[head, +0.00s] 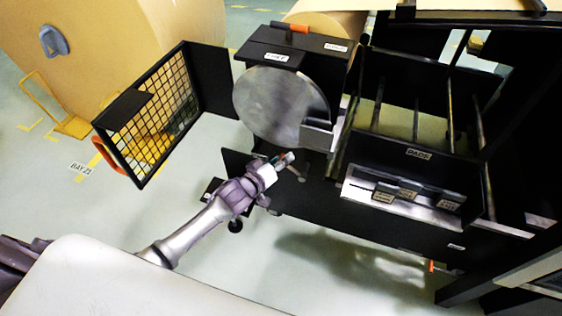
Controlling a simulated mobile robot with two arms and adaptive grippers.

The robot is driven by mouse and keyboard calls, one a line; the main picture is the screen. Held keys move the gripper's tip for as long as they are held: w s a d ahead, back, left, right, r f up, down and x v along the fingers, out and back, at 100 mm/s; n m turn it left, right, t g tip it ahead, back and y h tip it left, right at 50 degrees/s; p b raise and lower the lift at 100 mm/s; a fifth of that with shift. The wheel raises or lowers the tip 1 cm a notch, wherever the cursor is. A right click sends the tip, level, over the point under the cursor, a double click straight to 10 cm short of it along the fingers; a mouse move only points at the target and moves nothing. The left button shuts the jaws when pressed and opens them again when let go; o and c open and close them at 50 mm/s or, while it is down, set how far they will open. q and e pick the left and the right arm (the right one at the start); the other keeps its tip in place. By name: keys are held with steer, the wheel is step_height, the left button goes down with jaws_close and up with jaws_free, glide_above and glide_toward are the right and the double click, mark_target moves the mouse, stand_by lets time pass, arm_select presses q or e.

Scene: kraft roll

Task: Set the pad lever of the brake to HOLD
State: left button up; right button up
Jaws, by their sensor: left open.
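The brake (332,78) is a black housing with a large grey metal disc (280,106) on its front. On top of the housing lies a lever with an orange grip (290,27), which looks like the pad lever. Two small white labels sit on the housing, one near its front edge (279,57) and one at the right (335,47); their text is too small to read surely. My left gripper (287,160) is open below the disc, well apart from the lever, with nothing seen between its fingers. My right gripper is out of view.
An open mesh guard door (155,114) with an orange handle stands left of the brake. A tray labelled PADS (400,206) holds several small blocks at the right. A large kraft roll (110,40) is behind, left. Black frame bars crowd the right; floor shows at left.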

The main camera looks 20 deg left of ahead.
arm_select(q)
jaws_close()
